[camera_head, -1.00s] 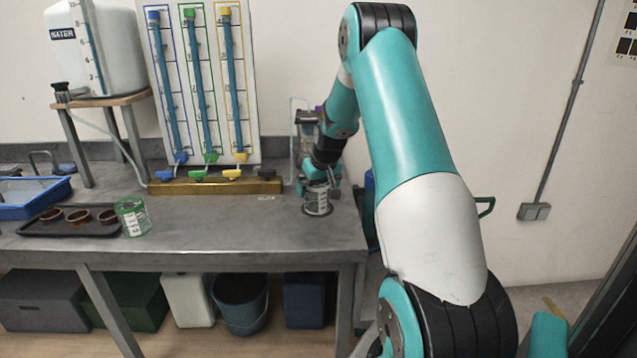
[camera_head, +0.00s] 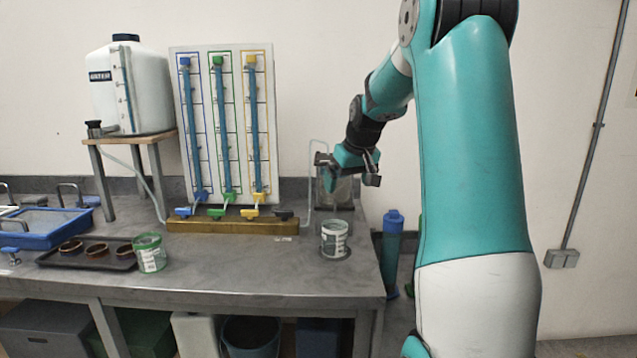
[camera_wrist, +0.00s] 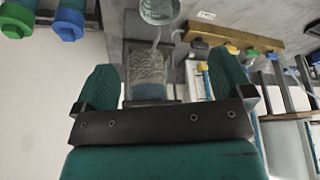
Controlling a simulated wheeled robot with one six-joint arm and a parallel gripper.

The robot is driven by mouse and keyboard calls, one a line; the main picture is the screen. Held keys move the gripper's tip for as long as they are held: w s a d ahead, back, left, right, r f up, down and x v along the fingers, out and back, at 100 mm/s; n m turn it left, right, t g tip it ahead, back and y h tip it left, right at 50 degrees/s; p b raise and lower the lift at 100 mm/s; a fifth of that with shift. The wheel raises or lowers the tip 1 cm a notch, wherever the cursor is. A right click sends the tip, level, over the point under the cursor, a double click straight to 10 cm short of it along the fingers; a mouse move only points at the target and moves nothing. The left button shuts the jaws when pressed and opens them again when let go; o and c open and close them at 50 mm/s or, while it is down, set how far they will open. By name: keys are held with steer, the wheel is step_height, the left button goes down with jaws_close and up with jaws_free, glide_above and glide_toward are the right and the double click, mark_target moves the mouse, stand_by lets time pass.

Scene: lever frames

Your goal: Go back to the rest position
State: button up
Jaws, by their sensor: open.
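My gripper (camera_head: 366,168) is raised above the right end of the bench. In the wrist view its two teal fingers (camera_wrist: 165,78) stand wide apart with nothing held between them. A clear jar with a pale label (camera_head: 335,237) stands upright on a dark round pad on the bench, below my gripper and apart from it. A jar also shows at the top edge of the wrist view (camera_wrist: 160,9). A clear tank-like container (camera_head: 338,190) stands behind the jar, partly hidden by my gripper. In the wrist view this container (camera_wrist: 147,72) lies beyond the fingers.
Left are a water tank (camera_head: 140,92), a green jar (camera_head: 149,253), a dark tray (camera_head: 60,260) with cups and a blue basin (camera_head: 60,238). The front bench (camera_head: 250,265) is clear.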

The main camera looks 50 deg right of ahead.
steer(key=shift+a+r, duration=0.1)
steer(key=s+a+n+y, duration=0.1)
steer(key=a+n+y, duration=0.15)
steer(key=a, duration=1.25)
steer(key=s+a+n+y, duration=0.2)
steer(key=a+n, duration=0.2)
steer(key=a, duration=1.1)
steer(key=s+a+f+n+g+y+p, duration=0.1)
steer(key=s+a+n+g, duration=0.3)
steer(key=s+a, duration=1.1)
steer(key=shift+s+a+f+n, duration=0.15)
steer(key=shift+s+f+n, duration=0.35)
steer(key=shift+s, duration=0.5)
steer(key=shift+r+y, duration=0.1)
steer(key=shift+y, duration=0.15)
steer(key=shift+c, duration=0.2)
